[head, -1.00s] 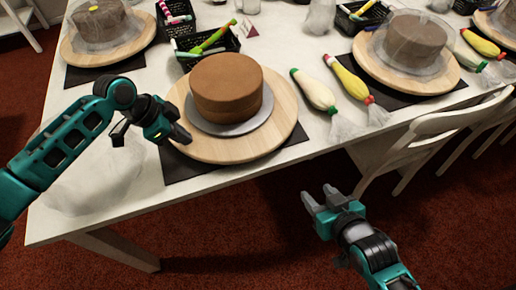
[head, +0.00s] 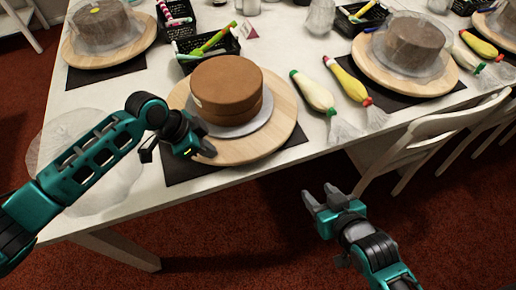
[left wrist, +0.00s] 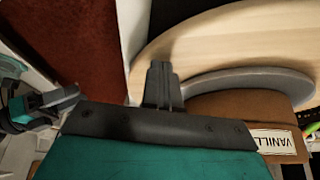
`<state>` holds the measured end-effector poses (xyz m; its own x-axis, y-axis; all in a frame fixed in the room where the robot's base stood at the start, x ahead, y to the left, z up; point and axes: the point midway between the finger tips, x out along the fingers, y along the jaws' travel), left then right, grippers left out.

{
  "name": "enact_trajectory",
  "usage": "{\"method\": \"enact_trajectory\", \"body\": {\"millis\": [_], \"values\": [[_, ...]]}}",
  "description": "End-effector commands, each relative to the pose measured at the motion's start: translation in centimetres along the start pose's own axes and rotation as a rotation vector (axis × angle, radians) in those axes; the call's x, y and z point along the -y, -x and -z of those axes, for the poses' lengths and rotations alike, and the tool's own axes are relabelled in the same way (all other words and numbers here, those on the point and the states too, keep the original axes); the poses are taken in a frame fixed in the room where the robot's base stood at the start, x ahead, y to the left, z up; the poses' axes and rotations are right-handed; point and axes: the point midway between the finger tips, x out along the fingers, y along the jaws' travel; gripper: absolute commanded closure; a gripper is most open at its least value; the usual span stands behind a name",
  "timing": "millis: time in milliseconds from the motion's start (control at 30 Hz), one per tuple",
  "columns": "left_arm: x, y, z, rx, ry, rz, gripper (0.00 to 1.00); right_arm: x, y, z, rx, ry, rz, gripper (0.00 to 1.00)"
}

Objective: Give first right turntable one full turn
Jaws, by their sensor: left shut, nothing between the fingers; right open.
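The nearest turntable is a round pale wooden board (head: 277,122) carrying a plain brown cake (head: 230,86) on a grey disc (head: 254,122). They also show in the left wrist view as board (left wrist: 215,38), disc (left wrist: 250,80) and cake (left wrist: 210,104). A white label (left wrist: 270,142) reading "VANILL" is on the cake's side. My left gripper (head: 208,152) is shut and empty, its fingertips at the board's front-left rim; I cannot tell whether they touch it. They also show in the left wrist view (left wrist: 160,70). My right gripper (head: 322,196) is open and empty, off the table's front edge.
Piping bags (head: 315,92) lie right of the board. A black basket of pens (head: 206,50) stands behind it. Other turntables with plastic-covered cakes (head: 98,24) (head: 414,38) stand farther back. A white chair (head: 430,135) is at right. Crumpled clear plastic (head: 95,150) lies left.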

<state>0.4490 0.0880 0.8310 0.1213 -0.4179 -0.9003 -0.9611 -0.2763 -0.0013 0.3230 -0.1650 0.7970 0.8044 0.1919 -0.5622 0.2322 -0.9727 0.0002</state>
Motion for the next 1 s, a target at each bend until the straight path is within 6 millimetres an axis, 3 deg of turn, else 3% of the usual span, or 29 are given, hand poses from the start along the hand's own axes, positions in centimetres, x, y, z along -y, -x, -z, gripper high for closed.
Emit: {"method": "enact_trajectory", "body": {"millis": [267, 700, 1000], "values": [[-0.2, -0.2, 0.2, 0.001, 0.000, -0.003, 1.00, 0.1, -0.1, 0.0, 0.001, -0.007, 0.000, 0.50], [-2.4, -2.4, 5.0, 0.000, 0.000, -0.002, 1.00, 0.2, -0.1, 0.0, 0.001, -0.010, 0.000, 0.50], [-2.6, -2.6, 5.2, 0.002, 0.001, -0.001, 1.00, 0.1, -0.1, -0.1, 0.002, -0.004, 0.000, 0.50]]}}
